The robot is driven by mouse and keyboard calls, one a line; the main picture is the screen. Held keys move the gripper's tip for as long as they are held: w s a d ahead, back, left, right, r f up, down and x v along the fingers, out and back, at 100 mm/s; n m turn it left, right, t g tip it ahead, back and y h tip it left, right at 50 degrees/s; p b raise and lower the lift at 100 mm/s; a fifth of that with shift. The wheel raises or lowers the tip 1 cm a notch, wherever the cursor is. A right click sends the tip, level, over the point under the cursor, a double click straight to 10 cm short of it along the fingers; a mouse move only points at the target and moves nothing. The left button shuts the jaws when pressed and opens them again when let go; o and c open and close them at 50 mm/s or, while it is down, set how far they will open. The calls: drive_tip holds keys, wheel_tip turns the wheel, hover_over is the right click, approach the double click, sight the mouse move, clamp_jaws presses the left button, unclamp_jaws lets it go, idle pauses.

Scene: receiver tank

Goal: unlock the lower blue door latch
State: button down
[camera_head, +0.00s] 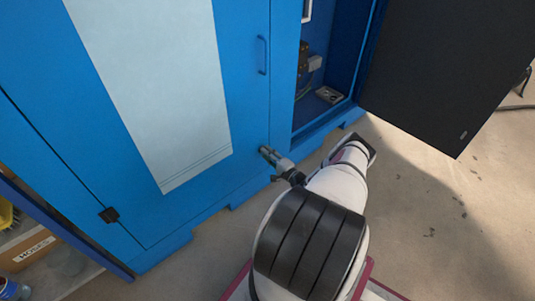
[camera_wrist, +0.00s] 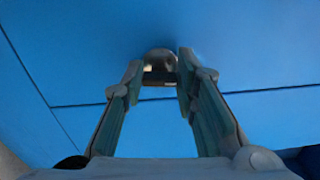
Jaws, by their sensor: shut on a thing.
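The lower latch (camera_wrist: 160,62) is a small rounded metal piece on the blue door. It shows in the wrist view between the tips of my gripper (camera_wrist: 160,75). My gripper is shut on the latch, with one finger on each side of it. In the head view my gripper (camera_head: 269,154) reaches the lower right part of the closed blue door (camera_head: 245,105), near its right edge. The latch itself is hidden there by the fingers. Its exact turn angle is hard to tell.
A blue handle (camera_head: 263,55) sits higher on the same door. To the right is an open compartment (camera_head: 318,75) with fittings inside, and a dark open door (camera_head: 445,70) swung outward. A shelf with a box (camera_head: 35,250) stands at lower left. Bare floor lies at right.

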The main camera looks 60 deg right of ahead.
drive_tip(key=shift+n, duration=0.6)
drive_tip(key=c, duration=1.2)
unclamp_jaws()
drive_tip(key=shift+c, duration=0.2)
drive_tip(key=v, duration=1.2)
drive_tip(key=shift+f, duration=0.1)
